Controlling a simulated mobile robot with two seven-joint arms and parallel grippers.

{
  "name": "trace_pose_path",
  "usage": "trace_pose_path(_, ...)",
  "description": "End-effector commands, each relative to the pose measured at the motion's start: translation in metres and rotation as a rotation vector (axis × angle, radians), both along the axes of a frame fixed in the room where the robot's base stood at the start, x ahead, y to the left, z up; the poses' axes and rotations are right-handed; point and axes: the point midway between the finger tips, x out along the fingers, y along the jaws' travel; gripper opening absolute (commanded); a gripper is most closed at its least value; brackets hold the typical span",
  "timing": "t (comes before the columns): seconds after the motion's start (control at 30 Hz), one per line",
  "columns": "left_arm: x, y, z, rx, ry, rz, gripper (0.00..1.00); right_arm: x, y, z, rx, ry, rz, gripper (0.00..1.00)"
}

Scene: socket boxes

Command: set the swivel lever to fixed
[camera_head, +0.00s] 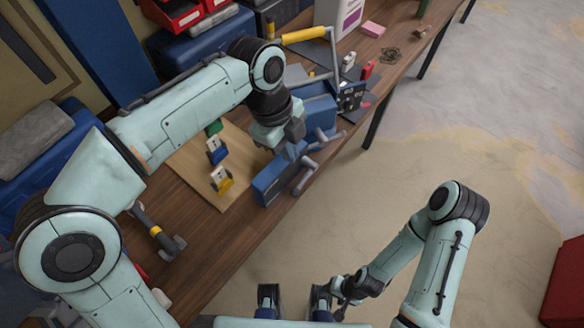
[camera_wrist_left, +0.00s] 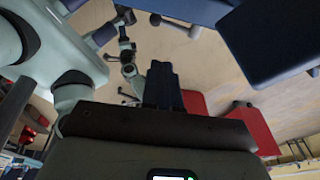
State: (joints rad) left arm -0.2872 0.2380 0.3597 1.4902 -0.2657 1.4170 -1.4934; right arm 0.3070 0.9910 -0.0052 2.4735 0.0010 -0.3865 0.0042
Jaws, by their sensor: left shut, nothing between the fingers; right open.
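A blue bench vise (camera_head: 270,184) stands at the front edge of the wooden workbench, with grey bar handles (camera_head: 304,178) on its floor side. A small grey lever (camera_head: 326,138) with a knob sticks out beside it; I cannot tell surely whether it is the swivel lever or its setting. My left gripper (camera_head: 296,130) is shut and empty, just above and behind the vise, hiding part of it. In the left wrist view, its fingertips (camera_wrist_left: 162,72) are together, with blue vise parts (camera_wrist_left: 275,40) and a grey knobbed lever (camera_wrist_left: 176,21) beyond. My right gripper (camera_head: 342,292) is open, low and away from the bench.
A light board (camera_head: 235,195) with several small coloured blocks lies left of the vise. A hammer-like tool (camera_head: 160,235) lies nearer. Another blue device with a dark plate (camera_head: 350,97) stands behind the vise. Red and blue bins crowd the back.

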Motion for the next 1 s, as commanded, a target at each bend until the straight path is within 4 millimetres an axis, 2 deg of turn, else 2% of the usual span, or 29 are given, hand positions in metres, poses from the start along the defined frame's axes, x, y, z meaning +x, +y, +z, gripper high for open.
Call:
trace_pose_path(0.17,-0.001,-0.003,-0.013,-0.004,0.002,-0.024,0.00,-0.002,0.000,-0.003,0.000,0.004,-0.001,0.60)
trace_pose_path(0.6,-0.006,-0.021,-0.100,-0.002,0.004,-0.021,0.00,-0.006,0.000,-0.020,0.000,0.009,0.000,0.60)
trace_pose_path(0.7,-0.001,-0.021,-0.115,-0.002,0.002,-0.019,0.00,-0.007,0.000,-0.021,0.000,0.009,0.000,0.60)
trace_pose_path(1.0,0.006,-0.020,-0.136,-0.003,0.000,-0.019,0.00,-0.007,0.000,-0.023,0.000,0.009,0.000,0.60)
